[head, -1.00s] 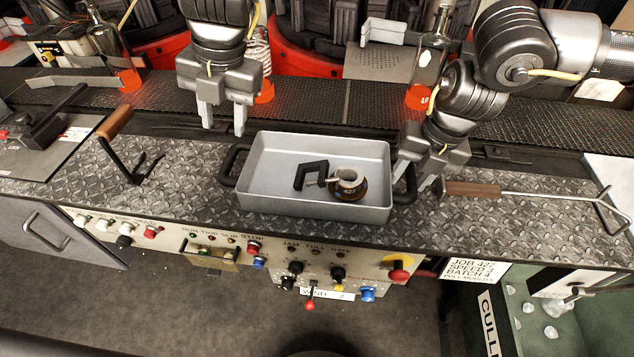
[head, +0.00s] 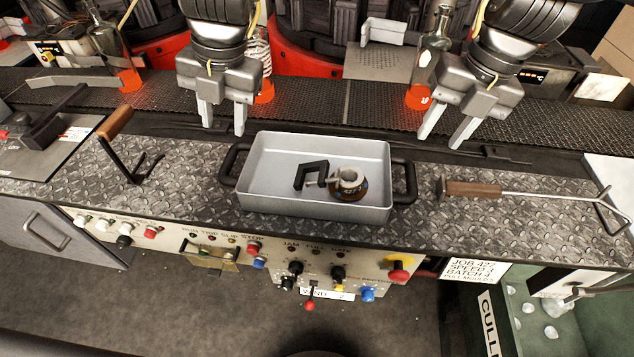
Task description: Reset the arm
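My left gripper (head: 223,118) hangs above the back of the checkered metal bench, behind and left of the grey tray. Its fingers are apart with nothing between them. My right gripper (head: 441,136) hangs behind and right of the tray, fingers apart and empty, clear of the tray's right handle. The grey tray (head: 282,206) has black handles at both ends. In it lie a black bracket-shaped piece (head: 311,174) and a round metal part with a dark, brownish base (head: 349,184).
A wooden-handled hooked tool (head: 476,190) lies right of the tray; another wooden-handled tool (head: 116,125) is at left. Glass bottles with glowing orange bases (head: 418,97) stand along the dark conveyor (head: 330,97). A control panel (head: 330,265) fronts the bench.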

